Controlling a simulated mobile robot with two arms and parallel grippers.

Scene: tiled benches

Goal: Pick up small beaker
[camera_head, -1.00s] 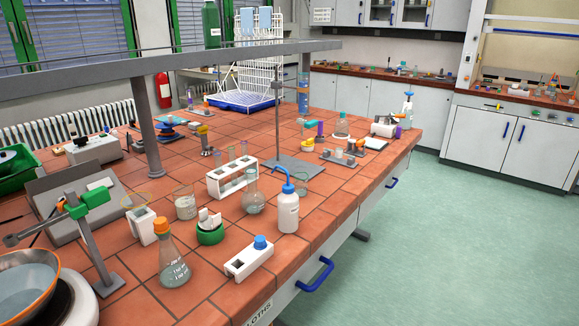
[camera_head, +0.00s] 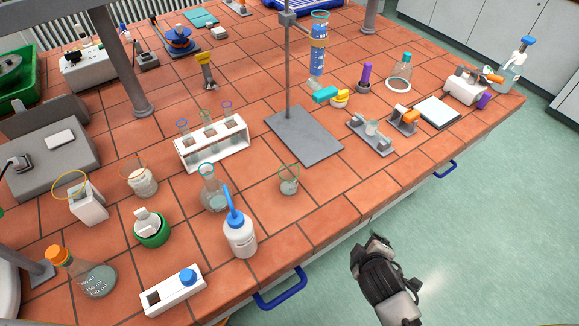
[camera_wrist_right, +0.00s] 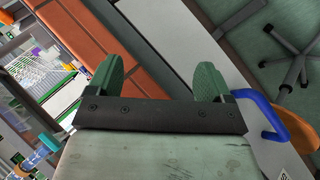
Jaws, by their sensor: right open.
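A small glass beaker (camera_head: 289,184) with a green rim stands upright on the tiled bench near its front edge, in the head view. A larger beaker (camera_head: 142,182) with an orange rim stands farther left. My right gripper (camera_head: 374,246) is in front of the bench, over the floor side, to the lower right of the small beaker and apart from it. In the right wrist view its two green fingers (camera_wrist_right: 157,80) are spread with nothing between them. I cannot make out the small beaker in that view. My left gripper does not show.
A white wash bottle (camera_head: 240,238) and a flask (camera_head: 214,192) stand left of the small beaker. A stand's grey base plate (camera_head: 305,136) lies behind it. A blue bench handle (camera_head: 281,290) sticks out at the front. Bare tiles lie right of the beaker.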

